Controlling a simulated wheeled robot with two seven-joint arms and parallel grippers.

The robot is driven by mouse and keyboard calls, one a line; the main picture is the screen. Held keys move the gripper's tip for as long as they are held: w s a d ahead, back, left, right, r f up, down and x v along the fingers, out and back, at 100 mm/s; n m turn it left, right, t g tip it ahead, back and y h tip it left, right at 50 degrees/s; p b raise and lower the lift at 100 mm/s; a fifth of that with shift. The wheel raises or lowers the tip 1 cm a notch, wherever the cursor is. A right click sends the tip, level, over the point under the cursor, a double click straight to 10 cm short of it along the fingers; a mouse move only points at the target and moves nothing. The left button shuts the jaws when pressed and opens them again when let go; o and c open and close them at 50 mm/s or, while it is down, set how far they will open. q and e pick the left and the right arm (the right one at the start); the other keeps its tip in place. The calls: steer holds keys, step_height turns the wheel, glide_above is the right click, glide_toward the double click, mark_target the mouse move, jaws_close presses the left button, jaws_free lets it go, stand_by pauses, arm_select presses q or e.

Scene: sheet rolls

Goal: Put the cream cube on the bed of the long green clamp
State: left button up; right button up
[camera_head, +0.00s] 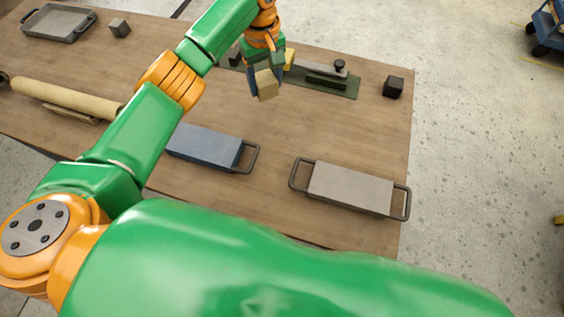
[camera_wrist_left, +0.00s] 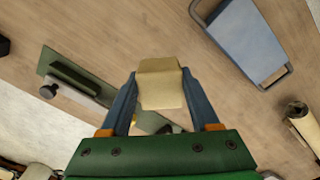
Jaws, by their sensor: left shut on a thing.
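My left gripper (camera_head: 265,74) is shut on the cream cube (camera_head: 266,86). In the left wrist view the cube (camera_wrist_left: 161,88) sits between the two blue fingers, its outer part uncovered. The gripper holds it over the table, just left of and in front of the long green clamp (camera_head: 347,92). The clamp is a flat green plate with a grey bar and black knob; the gripper hides part of its left end. My right gripper is not in view.
A black cube (camera_head: 393,87) stands right of the clamp. A blue-topped block with handles (camera_head: 205,146) and a grey one (camera_head: 350,188) lie nearer the front. A rolled sheet (camera_head: 65,98), a tray (camera_head: 48,35) and a dark cube (camera_head: 119,27) are at left. The table's middle is clear.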

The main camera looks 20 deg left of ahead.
arm_select(q)
steer(key=s+d+f+p, duration=0.1)
steer(key=s+d+f, duration=0.1)
steer(key=s+f, duration=0.1)
steer(key=s+d+f+p, duration=0.2)
steer(key=s+f, duration=0.1)
steer(key=s, duration=0.2)
steer(key=s+d+f+p, duration=0.2)
steer(key=s+f, duration=0.1)
steer(key=s, duration=0.1)
steer(key=shift+s+d+f, duration=0.1)
steer(key=shift+d+f, duration=0.05)
steer(key=shift+f, duration=0.15)
steer(key=shift+s+d+f, duration=0.1)
steer(key=shift+f, duration=1.8)
steer(key=o, duration=1.2)
steer(key=shift+f+b, duration=0.1)
steer(key=shift+b, duration=0.2)
